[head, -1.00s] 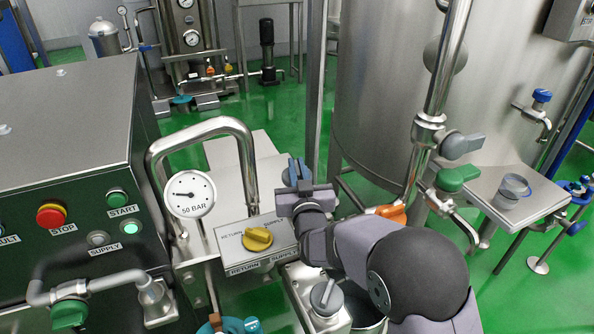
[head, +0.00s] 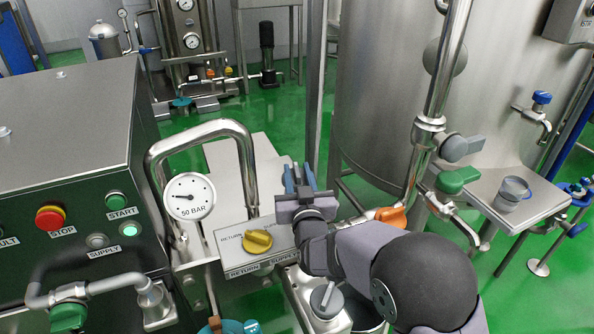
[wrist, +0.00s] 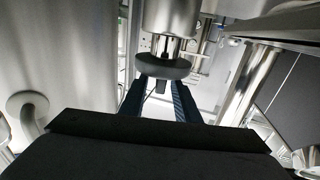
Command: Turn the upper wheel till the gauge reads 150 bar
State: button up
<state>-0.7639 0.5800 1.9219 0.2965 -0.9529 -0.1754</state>
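The round white gauge (head: 188,197) stands left of centre in the head view. Its label reads 50 BAR and its needle points left. My gripper (head: 299,170) is right of the gauge, beyond the yellow selector. Its two blue fingers are apart, pointing away from the camera. In the wrist view, a dark round wheel (wrist: 162,68) under a steel cylinder lies at the fingertips (wrist: 158,86), with a small dark peg hanging down between them. I cannot tell whether the fingers touch it. I cannot make out this wheel in the head view. A grey-handled knob (head: 326,299) sits nearer the camera.
The yellow selector (head: 257,241) sits on a steel box marked RETURN and SUPPLY. A bent steel pipe (head: 247,165) rises behind the gauge. A control cabinet (head: 65,125) stands left. A large tank (head: 390,90) and pipes with an orange handle (head: 391,215) crowd the right.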

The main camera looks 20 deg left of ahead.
aim_at(299, 178)
jog(key=shift+b+v, duration=0.3)
jog(key=shift+v, duration=2.65)
jog(key=shift+s+d+r+p, duration=0.15)
jog(key=shift+s+d+p, duration=0.25)
jog(key=shift+p, duration=0.6)
jog(key=shift+f+p+x, duration=0.15)
jog(key=shift+p+x, duration=0.4)
jog(key=shift+x, duration=0.85)
jog(key=shift+f+p+x, duration=0.15)
jog(key=shift+p+x, duration=0.35)
jog(key=shift+x, duration=0.95)
jog(key=shift+a, duration=0.1)
jog(key=shift+c, duration=0.2)
grip_shut()
